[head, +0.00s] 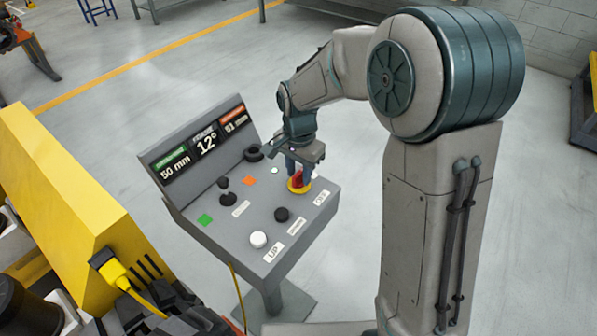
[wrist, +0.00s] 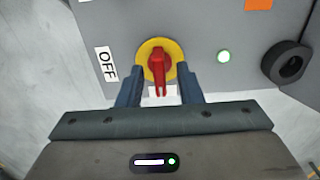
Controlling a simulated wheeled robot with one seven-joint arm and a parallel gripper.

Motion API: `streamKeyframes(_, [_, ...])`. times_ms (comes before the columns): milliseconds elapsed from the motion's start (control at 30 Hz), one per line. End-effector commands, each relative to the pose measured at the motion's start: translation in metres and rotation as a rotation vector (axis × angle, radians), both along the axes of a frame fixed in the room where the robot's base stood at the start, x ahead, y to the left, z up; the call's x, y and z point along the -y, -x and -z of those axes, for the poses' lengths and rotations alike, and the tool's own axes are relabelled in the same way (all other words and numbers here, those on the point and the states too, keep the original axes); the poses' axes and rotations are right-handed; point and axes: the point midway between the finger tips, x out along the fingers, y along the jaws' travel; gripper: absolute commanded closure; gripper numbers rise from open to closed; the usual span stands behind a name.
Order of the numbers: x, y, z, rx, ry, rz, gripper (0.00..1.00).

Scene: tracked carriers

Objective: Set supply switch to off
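The supply switch is a red rotary handle (wrist: 158,66) on a yellow round plate (wrist: 173,49). It sits on the sloping grey console panel. In the wrist view the handle points down towards my gripper, over a white label mostly hidden by the handle and fingers. A white OFF label (wrist: 106,64) lies left of the yellow plate. My gripper (wrist: 160,68) is open, one finger on each side of the handle, with a visible gap to each. In the head view my gripper (head: 299,177) reaches down over the red handle and partly hides it.
A yellow cabinet (head: 70,190) stands at left.

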Motion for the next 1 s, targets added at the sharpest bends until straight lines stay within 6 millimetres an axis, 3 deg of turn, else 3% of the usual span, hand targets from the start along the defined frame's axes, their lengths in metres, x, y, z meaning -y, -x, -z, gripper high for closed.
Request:
streamKeyframes(400, [0.0001,0.0,0.0087,0.001,-0.001,0.0,0.67])
streamKeyframes(500, [0.0001,0.0,0.0086,0.001,-0.001,0.0,0.95])
streamKeyframes(533, [0.0002,-0.0001,0.0086,0.001,-0.001,0.0,1.0])
streamKeyframes(1000, [-0.0001,-0.0003,0.0085,0.002,-0.001,-0.068,1.0])
